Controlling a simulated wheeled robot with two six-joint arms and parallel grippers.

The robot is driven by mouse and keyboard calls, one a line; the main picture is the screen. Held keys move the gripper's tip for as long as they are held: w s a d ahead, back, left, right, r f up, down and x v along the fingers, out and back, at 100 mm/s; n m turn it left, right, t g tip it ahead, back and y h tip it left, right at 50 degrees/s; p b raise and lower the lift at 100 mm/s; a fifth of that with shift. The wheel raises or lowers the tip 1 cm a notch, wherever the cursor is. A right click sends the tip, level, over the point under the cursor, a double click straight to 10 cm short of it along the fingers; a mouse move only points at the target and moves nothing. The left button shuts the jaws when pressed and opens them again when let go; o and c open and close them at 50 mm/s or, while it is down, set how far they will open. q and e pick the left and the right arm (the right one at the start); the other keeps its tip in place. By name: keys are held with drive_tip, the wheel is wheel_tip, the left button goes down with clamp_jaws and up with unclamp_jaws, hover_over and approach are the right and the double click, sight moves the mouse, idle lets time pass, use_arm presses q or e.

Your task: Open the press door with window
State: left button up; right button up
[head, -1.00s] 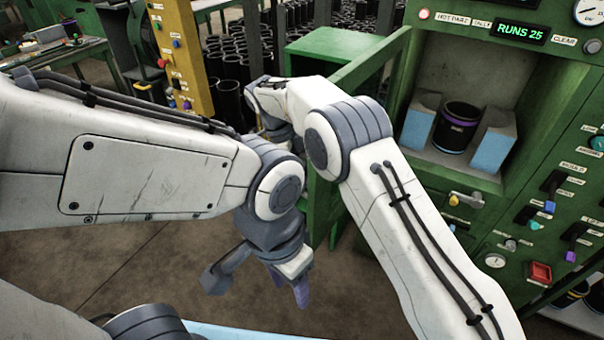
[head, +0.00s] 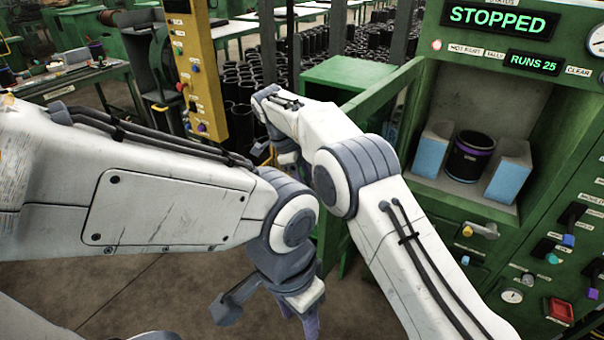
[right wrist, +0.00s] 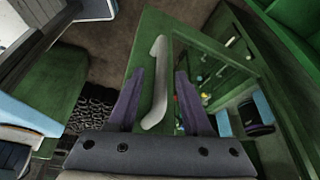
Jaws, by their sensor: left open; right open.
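The green press door (head: 382,92) stands swung out from the left side of the press opening. In the head view my right arm hides most of it. In the right wrist view the door (right wrist: 146,52) shows its pale bar handle (right wrist: 158,82) and its window (right wrist: 222,70), with the press panel visible through it. My right gripper (right wrist: 158,92) is open, its purple fingers on either side of the handle; I cannot tell if they touch it. In the head view its fingers are hidden. My left gripper (head: 268,318) is open and empty, hanging low over the floor.
The green press (head: 455,210) reads STOPPED. Inside it a black sleeve with a purple band (head: 470,160) stands between two blue-and-white blocks. A yellow control post (head: 200,75) and many black sleeves (head: 240,95) stand behind. Floor at lower left is clear.

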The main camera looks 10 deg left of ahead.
drive_tip(key=p+v, duration=0.4)
drive_tip(key=v, duration=0.2)
drive_tip(key=shift+r, duration=0.2)
drive_tip(key=shift+s+a, duration=0.1)
drive_tip(key=shift+a, duration=0.05)
